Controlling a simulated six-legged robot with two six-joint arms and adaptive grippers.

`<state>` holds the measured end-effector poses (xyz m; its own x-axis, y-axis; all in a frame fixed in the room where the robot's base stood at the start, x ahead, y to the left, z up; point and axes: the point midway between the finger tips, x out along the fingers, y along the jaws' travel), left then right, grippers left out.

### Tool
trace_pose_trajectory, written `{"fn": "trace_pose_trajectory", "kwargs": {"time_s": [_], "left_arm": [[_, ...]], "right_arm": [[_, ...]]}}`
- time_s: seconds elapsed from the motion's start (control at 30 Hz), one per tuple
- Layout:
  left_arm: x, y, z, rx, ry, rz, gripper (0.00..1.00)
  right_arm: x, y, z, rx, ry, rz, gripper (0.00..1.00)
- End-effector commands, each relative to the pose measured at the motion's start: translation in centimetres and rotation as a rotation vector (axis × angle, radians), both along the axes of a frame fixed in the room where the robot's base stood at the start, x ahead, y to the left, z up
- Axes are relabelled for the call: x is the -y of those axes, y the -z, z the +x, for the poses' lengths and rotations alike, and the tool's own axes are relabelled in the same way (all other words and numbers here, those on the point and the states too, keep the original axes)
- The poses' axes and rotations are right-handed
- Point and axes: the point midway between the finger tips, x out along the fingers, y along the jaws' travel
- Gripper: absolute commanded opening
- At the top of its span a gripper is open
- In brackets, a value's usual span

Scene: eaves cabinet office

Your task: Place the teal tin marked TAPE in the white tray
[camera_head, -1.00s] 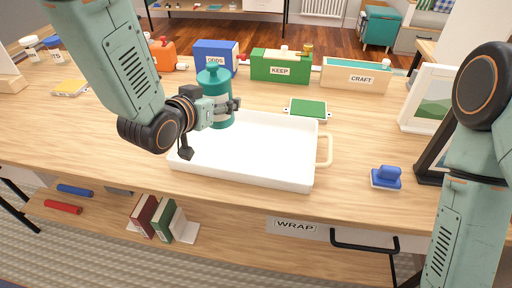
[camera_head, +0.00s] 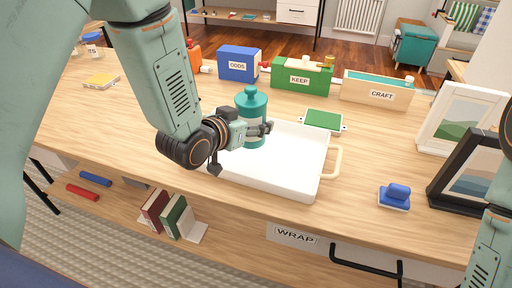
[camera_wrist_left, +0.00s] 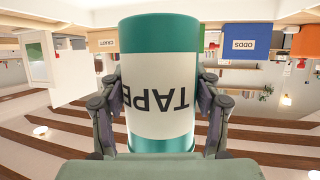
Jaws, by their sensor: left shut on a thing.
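The teal tin (camera_head: 252,104) is upright in my left gripper (camera_head: 255,131), over the back left part of the white tray (camera_head: 270,181). In the left wrist view the tin (camera_wrist_left: 160,45) fills the middle, and its white label reads TAPE upside down in the picture. Both fingers of the left gripper (camera_wrist_left: 160,105) press on its sides. The tray looks empty and has a cream handle on its right. I cannot tell whether the tin's base touches the tray floor. My right arm shows at the right edge, but its gripper is out of view.
Behind the tray stand a blue ODDS box (camera_head: 238,64), a green KEEP box (camera_head: 301,77) and a wooden CRAFT box (camera_head: 376,93). A green pad (camera_head: 323,120) lies just behind the tray. A blue stamp (camera_head: 396,196) and a black frame (camera_head: 470,178) are at the right.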

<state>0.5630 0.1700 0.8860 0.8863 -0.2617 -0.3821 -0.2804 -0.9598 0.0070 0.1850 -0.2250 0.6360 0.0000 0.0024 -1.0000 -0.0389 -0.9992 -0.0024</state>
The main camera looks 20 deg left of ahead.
Motion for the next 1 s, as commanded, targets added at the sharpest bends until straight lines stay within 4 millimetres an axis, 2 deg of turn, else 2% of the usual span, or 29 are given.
{"fn": "trace_pose_trajectory", "kwargs": {"time_s": [0.03,0.1,0.33,0.53,0.97,1.0], "left_arm": [[0.0,1.2,0.0,-0.001,0.0,-0.001,0.28],[0.0,2.0,0.0,0.002,0.0,-0.001,0.28],[0.1,3.5,0.0,0.002,0.0,-0.001,0.28],[0.2,6.3,0.0,0.001,0.001,0.0,0.28],[0.4,6.7,0.0,0.003,0.0,0.0,0.28],[0.4,6.7,0.0,0.002,0.0,0.0,0.65]], "right_arm": [[0.0,0.5,0.0,0.0,0.0,0.0,0.4],[0.0,0.8,0.0,0.0,0.0,0.0,0.4],[0.0,1.2,0.0,0.0,0.001,0.0,0.4],[0.0,2.1,0.0,0.0,0.0,0.0,0.4],[0.0,2.3,0.0,0.0,0.0,0.0,0.4],[0.0,2.2,0.0,0.0,0.0,0.0,0.4]]}}
